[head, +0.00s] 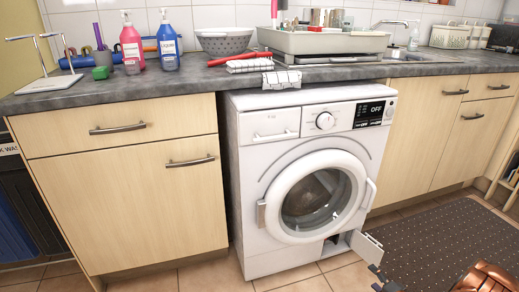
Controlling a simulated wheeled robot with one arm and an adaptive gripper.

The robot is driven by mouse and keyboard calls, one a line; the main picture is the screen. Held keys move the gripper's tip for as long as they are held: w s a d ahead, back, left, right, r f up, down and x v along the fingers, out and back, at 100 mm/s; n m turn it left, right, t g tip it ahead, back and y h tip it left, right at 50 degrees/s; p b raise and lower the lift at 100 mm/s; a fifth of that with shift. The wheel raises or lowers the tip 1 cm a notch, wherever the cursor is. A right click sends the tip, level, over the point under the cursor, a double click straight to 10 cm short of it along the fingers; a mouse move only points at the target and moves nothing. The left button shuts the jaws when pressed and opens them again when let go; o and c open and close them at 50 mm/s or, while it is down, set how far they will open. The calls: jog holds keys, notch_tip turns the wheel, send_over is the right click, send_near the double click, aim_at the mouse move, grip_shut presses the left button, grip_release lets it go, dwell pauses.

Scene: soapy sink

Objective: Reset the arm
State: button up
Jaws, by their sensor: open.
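My gripper (380,277) shows only in part at the bottom edge of the head view, as small dark finger parts; the rest is cut off. It is open, and I see nothing between the fingers. It is just below and in front of a small white flap (366,247) that stands open at the lower right of the white washing machine (262,180). I cannot tell whether they touch. A copper-coloured part of my arm (487,277) shows at the bottom right corner.
The washer's round door (318,197) looks shut. Wooden cabinets (130,205) flank the machine. A dark dotted mat (440,235) lies on the tiled floor at right. The grey counter (190,85) above holds pink (131,42) and blue (168,45) bottles, a colander (224,41) and a basin (325,41).

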notch_tip(320, 180, up, 34)
jog(key=w+a+n+g+h+p, duration=0.25)
jog(key=n+g+h+p, duration=0.3)
jog(key=p, duration=0.85)
jog(key=s+a+r+n+g+p, duration=0.1)
jog(key=s+a+r+g+p, duration=0.1)
jog(key=s+a+r+p, duration=0.5)
jog(key=s+a+r+n+g+p, duration=0.15)
jog(key=s+r, duration=0.45)
jog(key=r, duration=0.6)
jog(key=s+a+r+n+g+p, duration=0.1)
jog(key=s+a+r+g+p, duration=0.15)
jog(key=s+r+p, duration=0.5)
jog(key=s+a+r+n+g+p, duration=0.1)
jog(key=s+a+r+p, duration=0.1)
jog(key=s+a+r, duration=0.2)
jog(key=s+a+r+n+g+y+p, duration=0.1)
jog(key=s+a+r+p, duration=0.1)
jog(key=s+a+r, duration=0.2)
jog(key=s+a+r+n+g+p, duration=0.1)
jog(key=s+a+r+g+p, duration=0.1)
jog(key=s+r, duration=0.7)
jog(key=s+a+p, duration=0.1)
jog(key=s+a, duration=0.1)
jog(key=s, duration=0.4)
jog(key=shift+s, duration=0.25)
jog(key=shift+y, duration=0.25)
